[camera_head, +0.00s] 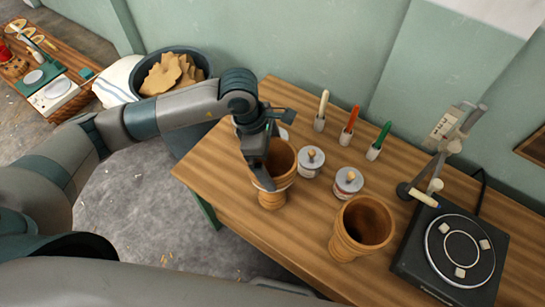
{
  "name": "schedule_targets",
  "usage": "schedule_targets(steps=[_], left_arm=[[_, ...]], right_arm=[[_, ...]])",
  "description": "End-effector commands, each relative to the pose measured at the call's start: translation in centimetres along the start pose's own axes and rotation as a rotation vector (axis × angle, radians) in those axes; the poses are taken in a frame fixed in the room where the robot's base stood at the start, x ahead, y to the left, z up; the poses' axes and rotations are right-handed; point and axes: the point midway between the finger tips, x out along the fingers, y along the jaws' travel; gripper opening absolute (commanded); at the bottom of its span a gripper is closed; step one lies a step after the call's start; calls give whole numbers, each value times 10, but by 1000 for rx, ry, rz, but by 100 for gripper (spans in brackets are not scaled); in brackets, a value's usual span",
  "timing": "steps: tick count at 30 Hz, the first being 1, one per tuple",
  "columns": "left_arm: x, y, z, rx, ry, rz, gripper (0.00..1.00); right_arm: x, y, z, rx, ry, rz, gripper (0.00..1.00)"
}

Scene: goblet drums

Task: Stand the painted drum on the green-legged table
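Two wooden goblet drums stand upright on the wooden table (225,170), which has a green leg (207,211). The left drum (272,199) shows a pale band below its rim. The right drum (345,240) looks plain brown. Neither shows clear paint from here. My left gripper (263,176) points down at the near left side of the left drum's rim, overlapping it. One dark finger shows against the drum. The other is hidden or unclear, so I cannot tell whether it grips the wall. My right gripper is out of view.
Two grey-lidded jars (311,160) (348,182) stand behind the drums, with several upright paint-coloured sticks (348,126) behind them. A black turntable (418,250) with a stand (440,150) fills the right side. A dark tub (186,57) of brown scraps is beyond the table's left end.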

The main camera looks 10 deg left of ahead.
Motion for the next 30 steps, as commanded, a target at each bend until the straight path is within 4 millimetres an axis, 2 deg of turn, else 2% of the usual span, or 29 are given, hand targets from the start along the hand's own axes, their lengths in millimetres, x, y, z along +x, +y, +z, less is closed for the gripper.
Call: schedule_targets(steps=[5, 8, 14, 20, 21, 24, 30], left_arm=[[-3, 0, 1, 0, 0, 0, 100], [-9, 1, 0, 1, -1, 3, 100], [-36, 2, 0, 2, -2, 6, 100], [-74, 1, 0, 3, -2, 6, 100], [-80, 1, 0, 1, 0, 5, 100], [-94, 1, 0, 1, -1, 4, 100], [-115, 1, 0, 1, -1, 2, 100]], right_arm=[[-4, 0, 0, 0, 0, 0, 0], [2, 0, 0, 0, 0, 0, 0], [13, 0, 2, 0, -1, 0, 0], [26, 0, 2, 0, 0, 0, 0], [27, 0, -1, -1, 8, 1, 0], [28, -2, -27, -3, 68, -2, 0], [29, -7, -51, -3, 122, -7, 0]])
